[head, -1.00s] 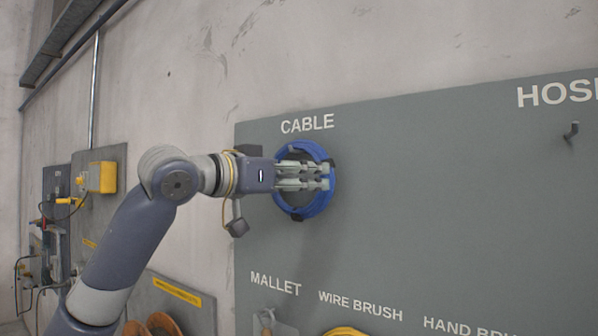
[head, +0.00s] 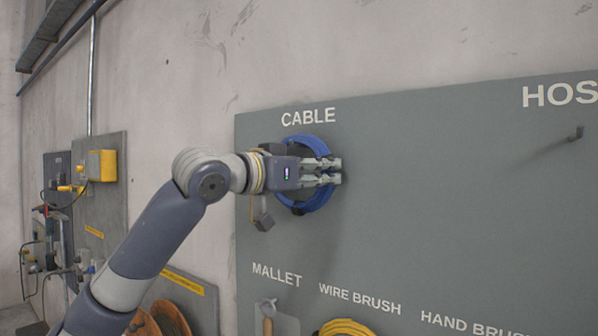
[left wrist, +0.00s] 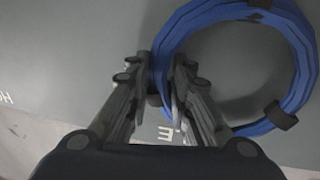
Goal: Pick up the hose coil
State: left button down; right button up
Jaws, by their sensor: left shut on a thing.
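A blue coil (head: 308,142) with dark bands is at the grey board under the label CABLE, and I take it for the hose coil. My left gripper (head: 339,171) is in front of it and hides its middle. In the left wrist view the same coil (left wrist: 303,55) is a large ring. Its left side runs between the fingers of my left gripper (left wrist: 163,62), which are shut on it. Whether the coil still rests on a hook is hidden. My right gripper is not in view.
An empty hook (head: 576,133) juts from the board (head: 440,200) below the HOSE label at right. A yellow coil (head: 346,328) and a mallet (head: 267,318) are low on the board. A yellow box (head: 102,165) is on another panel at left. The board's middle is clear.

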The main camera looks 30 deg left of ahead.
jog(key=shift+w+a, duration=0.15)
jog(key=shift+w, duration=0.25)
